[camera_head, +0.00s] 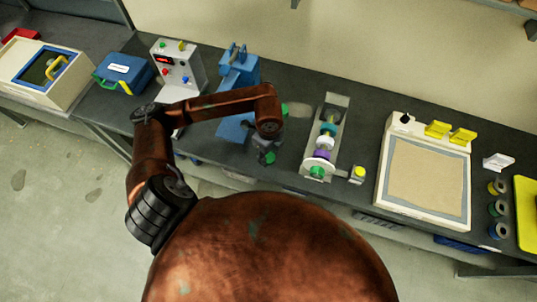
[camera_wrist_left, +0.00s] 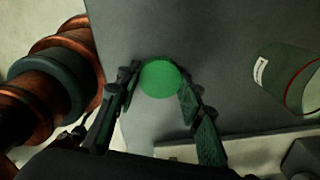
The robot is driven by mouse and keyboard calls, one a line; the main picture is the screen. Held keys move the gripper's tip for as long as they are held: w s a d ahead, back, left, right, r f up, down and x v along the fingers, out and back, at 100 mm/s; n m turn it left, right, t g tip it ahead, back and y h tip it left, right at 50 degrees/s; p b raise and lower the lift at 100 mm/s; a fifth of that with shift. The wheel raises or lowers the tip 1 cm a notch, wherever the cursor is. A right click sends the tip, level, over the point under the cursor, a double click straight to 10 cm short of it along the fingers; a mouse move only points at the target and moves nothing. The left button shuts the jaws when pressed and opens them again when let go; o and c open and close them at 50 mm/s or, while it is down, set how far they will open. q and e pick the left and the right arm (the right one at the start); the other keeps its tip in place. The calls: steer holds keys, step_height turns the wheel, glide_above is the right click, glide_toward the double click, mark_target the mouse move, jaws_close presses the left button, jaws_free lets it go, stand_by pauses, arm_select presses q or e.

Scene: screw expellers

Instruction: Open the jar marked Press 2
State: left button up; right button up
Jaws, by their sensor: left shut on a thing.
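My left gripper (camera_head: 265,152) is over the front part of the bench, in front of the blue press. In the left wrist view its two fingers (camera_wrist_left: 160,105) are shut on a round green lid-like disc (camera_wrist_left: 160,78), one finger on each side. A green jar (camera_wrist_left: 285,72) with a white label and a thin red ring stands apart to the right in that view. The label is too small to read. In the head view a small green patch (camera_head: 285,108) shows beside my arm, mostly hidden by it. My right gripper is not in view.
The blue press (camera_head: 238,70) stands behind my arm, with a grey control box (camera_head: 178,65) to its left. A grey tray of coloured rings (camera_head: 336,104) and a sand-coloured panel (camera_head: 428,180) stand to the right. The bench's front edge is close to my gripper.

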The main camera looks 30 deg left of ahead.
mark_target(269, 157)
arm_select(q)
steer(key=shift+f, duration=0.1)
steer(key=o, duration=1.3)
step_height(269, 157, up, 12)
steer(key=shift+r+p, duration=0.15)
steer(key=shift+p, duration=0.2)
